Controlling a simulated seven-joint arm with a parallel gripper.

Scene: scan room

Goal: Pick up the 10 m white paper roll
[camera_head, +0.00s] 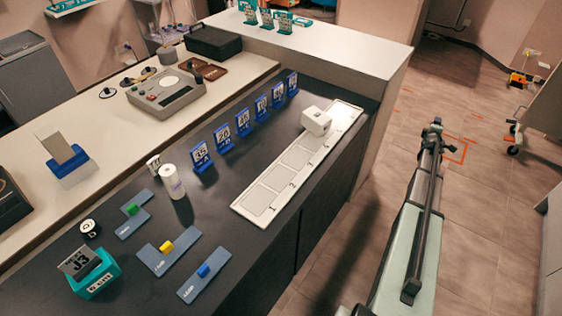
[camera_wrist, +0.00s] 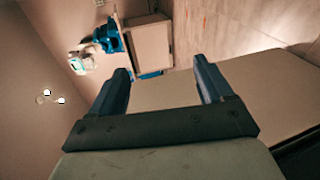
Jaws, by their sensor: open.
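A tall white cylinder (camera_head: 173,181), which looks like the paper roll, stands upright on the dark counter in the head view. It has faint print on its side, too small to read. A shorter white roll (camera_head: 153,165) with dark markings stands just behind it, and another small black-and-white roll (camera_head: 89,228) is at the left. I cannot read a 10 m mark on any of them. My gripper (camera_wrist: 160,72) is open and empty in the wrist view, with no roll between its fingers. My arm shows at the right of the head view, beside the counter and apart from the rolls.
A white tray (camera_head: 241,206) with numbered compartments lies to the right of the rolls, with a white block (camera_head: 316,121) at its far end. Blue number stands (camera_head: 222,138) line the back. Blue-grey plates with a green, yellow (camera_head: 166,247) and blue block lie in front. A teal holder (camera_head: 95,273) is front left.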

